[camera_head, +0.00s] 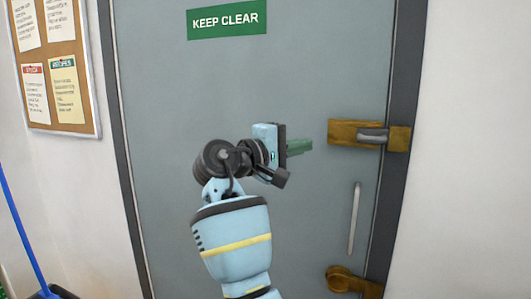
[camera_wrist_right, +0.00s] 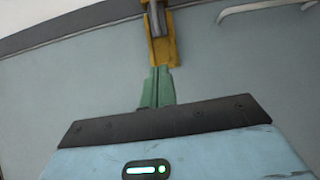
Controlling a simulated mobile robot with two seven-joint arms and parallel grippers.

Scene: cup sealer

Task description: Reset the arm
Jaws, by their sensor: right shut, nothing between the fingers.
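My right arm reaches up in front of a grey door (camera_head: 310,60) in the head view. My right gripper (camera_head: 300,147) has green fingers that point right, toward a brass latch (camera_head: 345,131) with a grey bolt. The fingers are together and empty, and a gap shows between them and the latch in the head view. In the right wrist view the green fingers (camera_wrist_right: 157,88) show closed, with the brass latch (camera_wrist_right: 162,45) just beyond their tips. My left gripper is in neither view.
A vertical bar handle (camera_head: 354,218) and a lower brass fitting (camera_head: 350,281) are on the door's right side. A green KEEP CLEAR sign (camera_head: 227,19) is above. A cork board (camera_head: 55,60) hangs on the left wall. A blue pole (camera_head: 22,230) leans at the lower left.

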